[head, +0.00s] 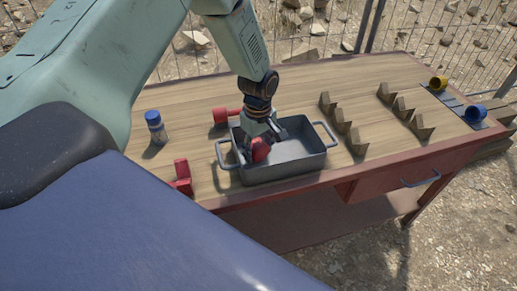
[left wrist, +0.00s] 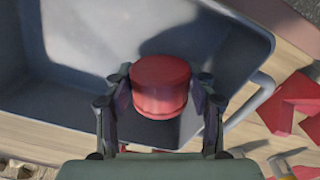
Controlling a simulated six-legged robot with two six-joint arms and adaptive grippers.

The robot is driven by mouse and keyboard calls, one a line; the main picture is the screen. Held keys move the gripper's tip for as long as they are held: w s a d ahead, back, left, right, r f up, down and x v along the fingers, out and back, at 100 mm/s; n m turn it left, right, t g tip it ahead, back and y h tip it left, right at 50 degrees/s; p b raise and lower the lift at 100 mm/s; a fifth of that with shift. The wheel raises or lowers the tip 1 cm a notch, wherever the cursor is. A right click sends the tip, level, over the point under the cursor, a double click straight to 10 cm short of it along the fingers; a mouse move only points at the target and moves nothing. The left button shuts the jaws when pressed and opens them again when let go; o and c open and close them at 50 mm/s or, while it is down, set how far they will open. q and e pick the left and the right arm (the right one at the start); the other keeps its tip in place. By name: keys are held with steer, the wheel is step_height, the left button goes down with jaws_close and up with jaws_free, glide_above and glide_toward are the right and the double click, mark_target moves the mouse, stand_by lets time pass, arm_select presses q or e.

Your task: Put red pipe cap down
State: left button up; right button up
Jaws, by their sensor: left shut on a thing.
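The red pipe cap (head: 261,150) is a short round cylinder. My left gripper (head: 257,138) is shut on it, with a finger on either side. In the left wrist view the cap (left wrist: 161,86) sits between the fingers of the gripper (left wrist: 161,103), over the grey metal tray (left wrist: 60,107). In the head view the tray (head: 290,170) stands on the wooden workbench, and the cap appears at its left part. I cannot tell whether the cap touches the tray floor. My right gripper is not in view.
A blue-capped bottle (head: 155,127) stands left of the tray, and a red bracket (head: 182,178) lies near the front edge. A red-headed tool (head: 221,116) lies behind. Notched wooden rests (head: 341,121) stand to the right. Yellow (head: 438,83) and blue (head: 475,113) cylinders are at the far right.

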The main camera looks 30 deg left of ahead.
arm_select(q)
steer(key=shift+w+d, duration=0.2)
steer(key=shift+w, duration=0.1)
steer(key=shift+s+a+f, duration=0.2)
steer(key=shift+s+f, duration=0.05)
steer(key=shift+f, duration=0.1)
steer(key=shift+w+d+f, duration=0.15)
steer(key=shift+w+f, duration=0.05)
steer(key=shift+f, duration=0.05)
steer(key=o, duration=0.6)
steer(key=shift+c, duration=0.2)
steer(key=o, duration=0.3)
steer(key=shift+s, duration=0.15)
steer(key=shift+o, duration=0.2)
